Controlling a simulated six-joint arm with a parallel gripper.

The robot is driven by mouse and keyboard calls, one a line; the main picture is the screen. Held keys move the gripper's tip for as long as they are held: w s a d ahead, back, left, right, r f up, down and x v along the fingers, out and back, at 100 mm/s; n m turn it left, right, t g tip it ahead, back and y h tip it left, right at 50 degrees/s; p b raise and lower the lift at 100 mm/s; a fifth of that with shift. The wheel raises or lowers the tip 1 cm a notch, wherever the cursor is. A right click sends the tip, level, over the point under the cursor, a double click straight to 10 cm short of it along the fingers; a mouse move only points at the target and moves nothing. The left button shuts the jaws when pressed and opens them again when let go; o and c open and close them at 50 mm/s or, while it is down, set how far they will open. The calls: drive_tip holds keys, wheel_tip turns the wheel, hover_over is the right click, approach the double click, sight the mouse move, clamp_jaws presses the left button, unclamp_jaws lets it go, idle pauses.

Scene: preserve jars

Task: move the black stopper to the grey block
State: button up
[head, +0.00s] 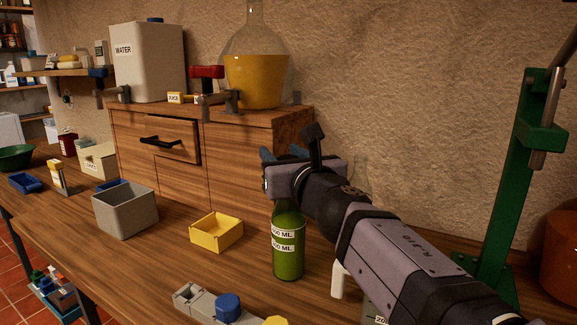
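The grey block (197,300) lies at the front edge of the view, with a blue stopper (228,307) on it and an empty-looking hole at its left end. A yellow piece (275,321) shows at its right, cut off by the frame. I cannot make out the black stopper. A green bottle (288,255) with white volume labels stands on the bench; its top is hidden behind my wrist. My gripper (284,154) is above and behind the bottle, pointing away from the camera. Two blue parts of it show, but its fingertips are largely hidden.
An open yellow box (217,233) and a grey bin (124,212) stand left of the bottle. A wooden cabinet (235,155) behind bears a water tank (150,70) and a juice flask (255,80). A green press stand (510,190) rises at the right.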

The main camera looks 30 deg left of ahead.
drive_tip(key=c, duration=0.6)
drive_tip(key=shift+r, duration=0.15)
wheel_tip(320, 180, up, 10)
drive_tip(key=p, duration=1)
drive_tip(key=o, duration=0.4)
drive_tip(key=c, duration=0.3)
wheel_tip(320, 180, up, 20)
drive_tip(key=p, duration=1.9)
drive_tip(key=shift+f+p, duration=0.25)
drive_tip(key=shift+p, duration=0.1)
